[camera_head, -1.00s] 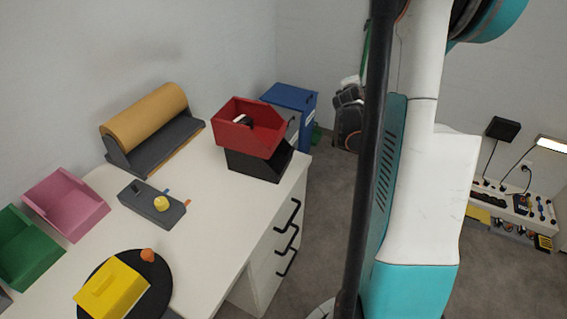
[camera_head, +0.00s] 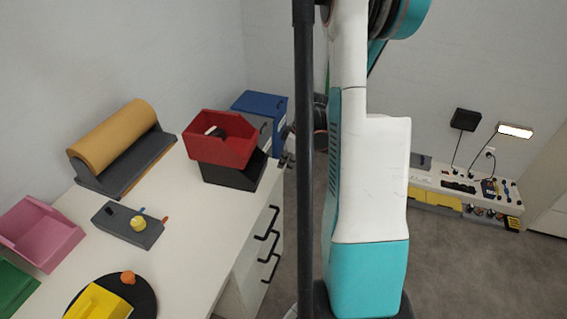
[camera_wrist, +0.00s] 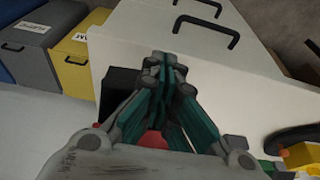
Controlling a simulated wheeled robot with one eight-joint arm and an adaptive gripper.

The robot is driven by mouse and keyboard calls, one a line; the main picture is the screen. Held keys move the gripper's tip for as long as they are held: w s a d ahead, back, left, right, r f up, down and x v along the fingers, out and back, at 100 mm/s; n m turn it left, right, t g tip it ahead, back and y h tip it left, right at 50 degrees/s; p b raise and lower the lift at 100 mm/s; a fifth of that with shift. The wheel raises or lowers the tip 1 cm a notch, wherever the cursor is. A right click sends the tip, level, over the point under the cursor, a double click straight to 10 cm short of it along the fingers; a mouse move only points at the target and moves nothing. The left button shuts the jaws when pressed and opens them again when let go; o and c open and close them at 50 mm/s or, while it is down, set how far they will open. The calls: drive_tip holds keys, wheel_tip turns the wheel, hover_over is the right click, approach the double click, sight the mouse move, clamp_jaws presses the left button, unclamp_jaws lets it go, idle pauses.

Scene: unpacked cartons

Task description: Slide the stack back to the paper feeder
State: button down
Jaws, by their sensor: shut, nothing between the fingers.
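The stack is a red open-front bin (camera_head: 222,150) on top of a black bin (camera_head: 232,176), standing near the right back corner of the white desk. A small dark item lies in the red bin. The paper feeder, a brown roll on a dark grey stand (camera_head: 138,172), sits to its left, against the wall, with bare desk between. My gripper (camera_head: 287,158) is by the desk edge, just right of the stack. In the wrist view my gripper (camera_wrist: 166,62) is shut and empty, with parts of the black bin (camera_wrist: 119,82) and red bin (camera_wrist: 153,139) behind it; contact cannot be told.
A grey box with a yellow knob (camera_head: 128,224), a pink bin (camera_head: 42,232), a dark round plate with an orange item (camera_head: 128,277) and a yellow bin share the desk (camera_head: 185,250). Drawer handles (camera_head: 268,248) stick out in front. A blue bin (camera_head: 262,103) stands behind.

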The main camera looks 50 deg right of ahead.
drive_tip(key=w+f+b, duration=0.1)
drive_tip(key=f, duration=0.1)
drive_tip(key=w+a+f+b, duration=0.1)
drive_tip(key=f, duration=0.1)
drive_tip(key=w+f, duration=0.2)
drive_tip(key=shift+a+f+b, duration=0.35)
drive_tip(key=shift+a+b, duration=0.05)
drive_tip(key=shift+w+a+r, duration=0.1)
drive_tip(key=shift+w+a, duration=0.15)
drive_tip(key=shift+w, duration=0.45)
drive_tip(key=w+a, duration=0.2)
drive_tip(key=w, duration=0.4)
drive_tip(key=w+a, duration=0.3)
drive_tip(key=w, duration=0.3)
drive_tip(key=w+a, duration=0.3)
drive_tip(key=w, duration=0.3)
drive_tip(key=shift+w+b, duration=0.15)
drive_tip(key=shift+b, duration=0.25)
